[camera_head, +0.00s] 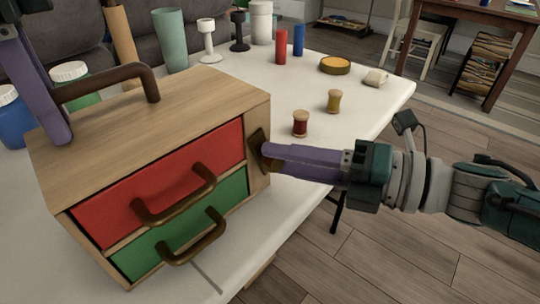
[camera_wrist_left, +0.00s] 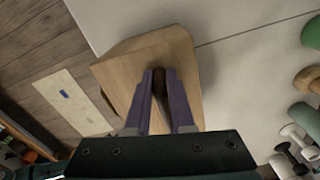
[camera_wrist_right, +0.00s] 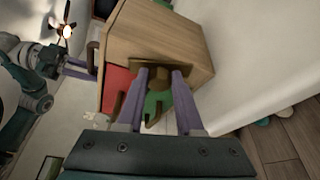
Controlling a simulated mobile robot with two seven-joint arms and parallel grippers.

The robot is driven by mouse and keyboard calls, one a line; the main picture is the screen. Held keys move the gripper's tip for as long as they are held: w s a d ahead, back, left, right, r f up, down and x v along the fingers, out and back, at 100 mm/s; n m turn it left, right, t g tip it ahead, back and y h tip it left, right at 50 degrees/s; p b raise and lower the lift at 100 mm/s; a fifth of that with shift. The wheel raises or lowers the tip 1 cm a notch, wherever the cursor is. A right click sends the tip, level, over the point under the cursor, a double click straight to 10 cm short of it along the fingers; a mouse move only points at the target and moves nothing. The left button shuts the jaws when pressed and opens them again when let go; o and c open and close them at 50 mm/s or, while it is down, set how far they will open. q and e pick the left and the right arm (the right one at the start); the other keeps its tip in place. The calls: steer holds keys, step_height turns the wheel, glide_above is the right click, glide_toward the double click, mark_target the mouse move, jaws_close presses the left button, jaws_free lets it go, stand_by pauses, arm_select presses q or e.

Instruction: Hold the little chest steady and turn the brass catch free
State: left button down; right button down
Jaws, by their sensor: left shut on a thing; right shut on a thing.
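The little chest (camera_head: 150,112) is a wooden box on the white table, with a red drawer (camera_head: 165,185) above a green drawer (camera_head: 185,236), each with a brown handle. A brown top handle (camera_head: 115,78) arches over its lid. My left gripper (camera_head: 62,135) is shut on this handle; the handle also shows between the fingers in the left wrist view (camera_wrist_left: 159,82).
Two thread spools (camera_head: 300,123) stand right of the chest. Behind are a red cylinder (camera_head: 281,47), a blue cylinder (camera_head: 298,40), a yellow round tin (camera_head: 335,65) and a green cup (camera_head: 170,40). A blue jar (camera_head: 14,118) stands left.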

arm_select(q)
steer(key=shift+a, duration=0.15)
arm_select(e)
steer(key=shift+f+m, duration=0.1)
steer(key=shift+m, duration=0.3)
steer(key=c, duration=0.5)
jaws_free()
steer(key=shift+y, duration=0.3)
steer(key=shift+c, duration=0.2)
steer(key=v, duration=1.2)
arm_select(q)
steer(key=c, duration=0.7)
jaws_free()
